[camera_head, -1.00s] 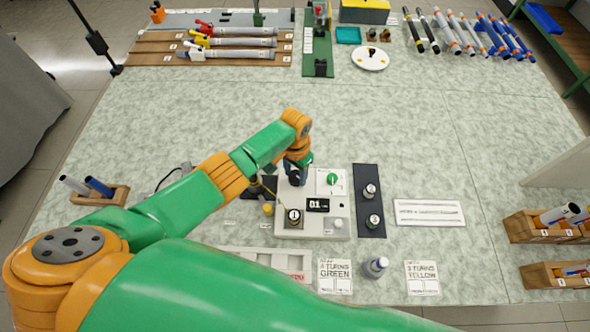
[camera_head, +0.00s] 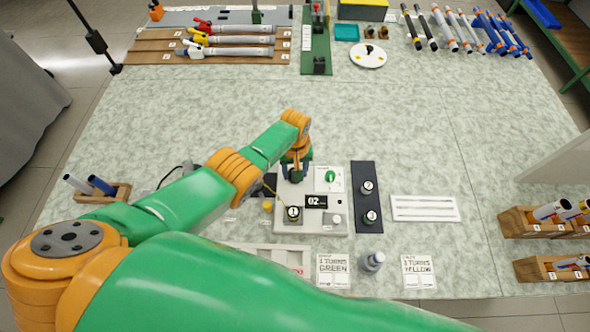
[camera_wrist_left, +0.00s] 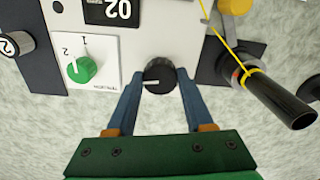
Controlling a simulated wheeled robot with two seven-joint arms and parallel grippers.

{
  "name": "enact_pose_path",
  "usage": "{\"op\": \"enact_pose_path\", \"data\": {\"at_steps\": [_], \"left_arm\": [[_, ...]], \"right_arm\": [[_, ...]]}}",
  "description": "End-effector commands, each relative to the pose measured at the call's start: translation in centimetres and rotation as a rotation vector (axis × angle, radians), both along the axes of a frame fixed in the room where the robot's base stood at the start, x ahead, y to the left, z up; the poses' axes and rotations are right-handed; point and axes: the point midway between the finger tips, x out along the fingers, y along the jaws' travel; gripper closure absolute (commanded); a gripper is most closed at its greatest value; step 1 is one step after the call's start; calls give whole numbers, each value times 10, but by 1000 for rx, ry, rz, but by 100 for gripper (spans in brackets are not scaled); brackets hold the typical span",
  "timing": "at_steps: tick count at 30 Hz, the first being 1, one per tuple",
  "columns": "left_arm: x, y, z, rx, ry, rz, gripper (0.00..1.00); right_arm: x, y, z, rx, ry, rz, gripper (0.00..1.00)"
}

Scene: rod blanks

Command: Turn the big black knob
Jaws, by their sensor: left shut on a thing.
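The big black knob (camera_wrist_left: 159,76) sits at the edge of the light grey control box (camera_wrist_left: 150,30), with a white mark on its face. My left gripper (camera_wrist_left: 160,84) is shut on it, one blue finger on each side. In the head view the left gripper (camera_head: 296,172) reaches down at the box's far left corner and largely hides the knob. The box's display (camera_head: 316,202) reads 02. A small green knob (camera_head: 330,176) sits on a white plate beside it; it also shows in the wrist view (camera_wrist_left: 81,69). My right gripper is not in view.
A dark strip (camera_head: 366,200) with numbered knobs stands right of the box. In the wrist view a black cylinder (camera_wrist_left: 275,100) with a yellow ring lies close to the right finger. Cards (camera_head: 333,270) lie in front.

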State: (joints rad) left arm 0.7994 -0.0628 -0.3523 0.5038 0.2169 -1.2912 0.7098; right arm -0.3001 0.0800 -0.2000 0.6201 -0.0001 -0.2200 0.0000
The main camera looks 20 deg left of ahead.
Motion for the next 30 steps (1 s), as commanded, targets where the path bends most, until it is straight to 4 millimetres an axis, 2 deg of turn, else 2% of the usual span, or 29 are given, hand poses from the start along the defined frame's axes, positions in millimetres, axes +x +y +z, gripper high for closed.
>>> {"op": "enact_pose_path", "data": {"at_steps": [9, 25, 26, 28, 30], "left_arm": [[1, 0, 1, 0, -4, 100, 100], [2, 0, 1, 0, -6, 117, 100], [2, 0, 1, 0, -6, 117, 40], [2, 0, 1, 0, -4, 117, 21], [1, 0, 1, 0, -4, 117, 18]], "right_arm": [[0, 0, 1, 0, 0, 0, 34], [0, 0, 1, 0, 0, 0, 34], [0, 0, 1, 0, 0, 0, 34], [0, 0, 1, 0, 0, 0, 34], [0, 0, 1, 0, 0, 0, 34]]}}
